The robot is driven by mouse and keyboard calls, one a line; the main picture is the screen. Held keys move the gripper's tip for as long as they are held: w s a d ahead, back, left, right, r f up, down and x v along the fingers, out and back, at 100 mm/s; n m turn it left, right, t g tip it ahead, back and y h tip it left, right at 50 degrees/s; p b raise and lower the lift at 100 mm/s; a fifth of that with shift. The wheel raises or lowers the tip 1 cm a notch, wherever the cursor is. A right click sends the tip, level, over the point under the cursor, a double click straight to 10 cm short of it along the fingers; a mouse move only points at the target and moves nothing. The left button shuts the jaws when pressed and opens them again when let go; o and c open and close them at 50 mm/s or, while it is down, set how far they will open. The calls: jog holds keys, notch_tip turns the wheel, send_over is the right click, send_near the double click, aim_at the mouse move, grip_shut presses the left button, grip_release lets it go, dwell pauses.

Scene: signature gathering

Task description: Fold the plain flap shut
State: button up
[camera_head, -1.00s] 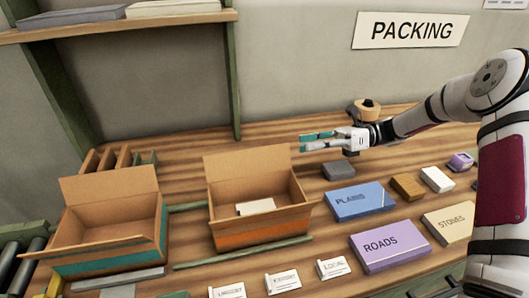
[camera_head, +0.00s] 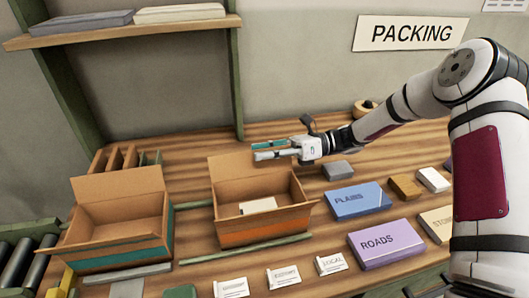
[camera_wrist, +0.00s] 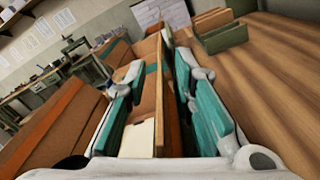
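The orange-striped cardboard box (camera_head: 265,237) stands open mid-table with a pale booklet (camera_head: 258,205) inside. Its back flap (camera_head: 235,173) stands up, tilted slightly back, and shows no print on the side I see. Other flaps fold outward at the front and right. My gripper (camera_head: 256,150) is open with teal fingers, at the top right of that back flap. In the wrist view, the flap's thin edge (camera_wrist: 165,100) shows between my spread fingers, with the box interior and booklet (camera_wrist: 137,139) to its left. I cannot tell whether either finger touches the flap.
A teal-striped open box (camera_head: 120,258) stands to the left. A blue PLAINS box (camera_head: 355,202), a purple ROADS box (camera_head: 386,245) and smaller blocks lie to the right. Small label cards (camera_head: 283,277) stand in front. A wooden divider rack (camera_head: 122,160) is behind the left box.

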grip_shut()
jog(key=n, duration=0.1)
jog(key=s+n, duration=0.1)
jog(key=n+p, duration=0.1)
jog(key=shift+s+d+r, duration=0.2)
jog(key=shift+d+r, duration=0.05)
jog(key=shift+r, duration=0.05)
jog(key=s+n, duration=0.1)
jog(key=n, duration=0.1)
jog(key=s+n+p, duration=0.1)
jog(key=n, duration=0.2)
jog(key=s+d+n+p, duration=0.1)
jog(key=n, duration=0.2)
jog(key=shift+s+f, duration=0.2)
jog(key=shift+f, duration=0.2)
jog(key=shift+s+d+f+n, duration=0.1)
jog(key=shift+s+f+n, duration=0.1)
jog(key=shift+n, duration=0.55)
jog(key=shift+s+f+n, duration=0.2)
jog(key=shift+n, duration=0.5)
jog(key=shift+s+d+f+n, duration=0.1)
jog(key=shift+s+f+n, duration=0.1)
jog(key=shift+n, duration=0.55)
jog(key=shift+p, duration=0.3)
